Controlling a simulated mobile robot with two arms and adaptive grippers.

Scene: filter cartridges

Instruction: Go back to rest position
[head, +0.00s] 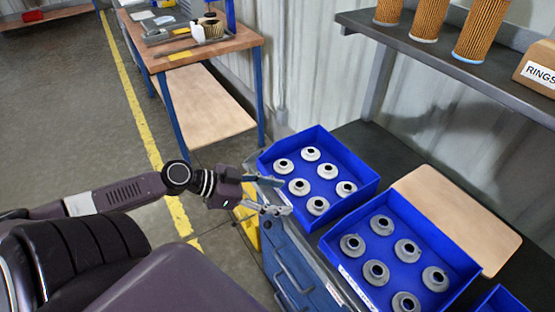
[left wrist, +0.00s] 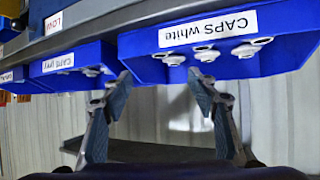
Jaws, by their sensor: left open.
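My left gripper (head: 286,196) is open and empty, at the near-left edge of the far blue tray (head: 352,203). In the left wrist view its two fingers (left wrist: 160,90) are spread with nothing between them. The fingertips overlap the tray's edge in the picture; I cannot tell whether they touch it. Several light grey caps (head: 299,187) lie in that tray. My left arm reaches in from the left. My right gripper is not in view.
A second blue tray (head: 454,256) of caps stands nearer, beside a tan board (head: 470,217). A shelf (head: 450,68) above holds orange filter cartridges (head: 476,30) and a RINGS box (head: 538,70). A wooden-topped table (head: 190,47) stands behind. Grey floor (head: 60,120) is clear at left.

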